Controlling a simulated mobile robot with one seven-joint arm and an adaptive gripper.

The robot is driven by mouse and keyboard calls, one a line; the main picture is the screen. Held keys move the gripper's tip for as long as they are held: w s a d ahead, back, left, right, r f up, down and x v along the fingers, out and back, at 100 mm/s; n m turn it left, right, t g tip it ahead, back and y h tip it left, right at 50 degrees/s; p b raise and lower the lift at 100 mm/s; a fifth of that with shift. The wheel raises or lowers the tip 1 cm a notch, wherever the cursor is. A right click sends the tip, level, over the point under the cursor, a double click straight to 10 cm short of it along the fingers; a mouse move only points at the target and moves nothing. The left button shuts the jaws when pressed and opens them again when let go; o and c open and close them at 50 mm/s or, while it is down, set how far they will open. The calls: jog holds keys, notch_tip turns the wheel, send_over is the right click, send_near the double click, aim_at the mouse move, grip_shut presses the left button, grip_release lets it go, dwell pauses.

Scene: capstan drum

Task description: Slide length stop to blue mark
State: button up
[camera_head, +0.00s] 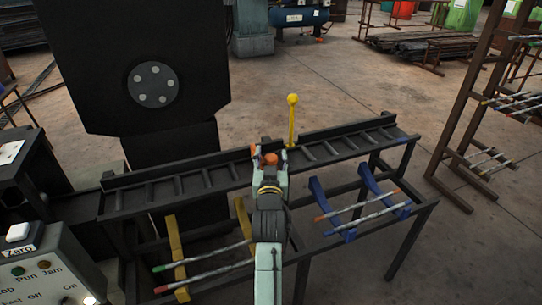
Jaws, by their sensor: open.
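A yellow post with a ball knob (292,101) stands upright at the back rail of the dark roller bench; it looks like the handle of the length stop. Its foot is partly hidden by my gripper. My gripper (269,152) is over the bench's middle, just left of and in front of the post. It is open, and orange parts show around its tips. A gap to the post seems to show, but contact low down cannot be told.
The roller bench (335,149) runs left to right. Below it, yellow brackets (175,250) and blue brackets (378,183) carry thin rods. A black machine (150,60) stands behind left, a control box (45,270) front left, and a rod rack (470,110) right.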

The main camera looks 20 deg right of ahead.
grip_shut()
dwell(0.7)
